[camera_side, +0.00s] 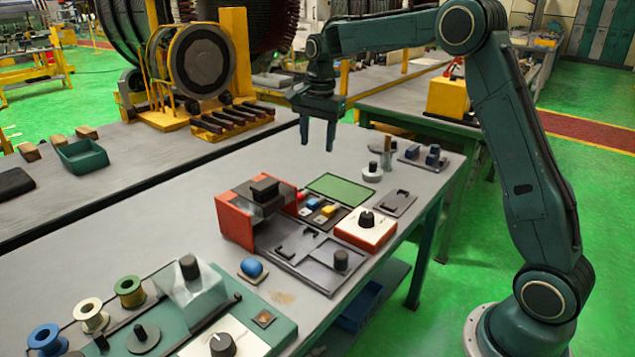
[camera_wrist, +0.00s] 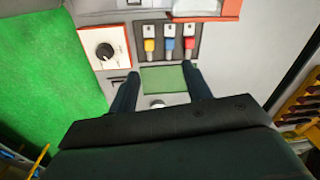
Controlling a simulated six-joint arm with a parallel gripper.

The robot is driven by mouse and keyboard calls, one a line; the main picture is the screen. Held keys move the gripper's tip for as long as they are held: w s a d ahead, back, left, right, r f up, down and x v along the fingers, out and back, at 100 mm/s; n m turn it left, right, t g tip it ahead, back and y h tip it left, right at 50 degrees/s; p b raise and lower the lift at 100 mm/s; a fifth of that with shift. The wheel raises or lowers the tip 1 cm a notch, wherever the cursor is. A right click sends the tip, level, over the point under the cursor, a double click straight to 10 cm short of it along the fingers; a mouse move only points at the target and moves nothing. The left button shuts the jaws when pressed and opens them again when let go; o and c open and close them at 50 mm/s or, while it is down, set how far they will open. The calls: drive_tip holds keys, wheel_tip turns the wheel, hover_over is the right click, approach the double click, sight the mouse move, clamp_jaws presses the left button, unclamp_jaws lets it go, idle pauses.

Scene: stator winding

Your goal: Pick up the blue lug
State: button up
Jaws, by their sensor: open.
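The blue lug (camera_side: 313,203) sits in a dark rack between a yellow lug (camera_side: 327,211) and a red lug (camera_side: 301,196). My gripper (camera_side: 317,146) hangs above the far part of the bench, pointing down and empty. Its two fingers are apart. In the wrist view my gripper (camera_wrist: 160,72) shows both fingers around the view of the green pad, short of the lugs.
A green pad (camera_side: 342,188) lies beside the rack. An orange-and-white box with a black knob (camera_side: 365,229) stands at its right, and an orange fixture (camera_side: 236,222) at its left. Small posts (camera_side: 372,171) stand near the bench's far right.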

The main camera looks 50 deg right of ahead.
drive_tip(key=w+d+f+m, duration=0.3)
drive_tip(key=w+f, duration=0.1)
drive_tip(key=f, duration=0.2)
hover_over(313, 201)
drive_tip(key=shift+g, duration=0.4)
drive_tip(key=shift+f, duration=4.3)
drive_tip(key=shift+f, duration=0.1)
drive_tip(key=shift+f, duration=2.5)
clamp_jaws()
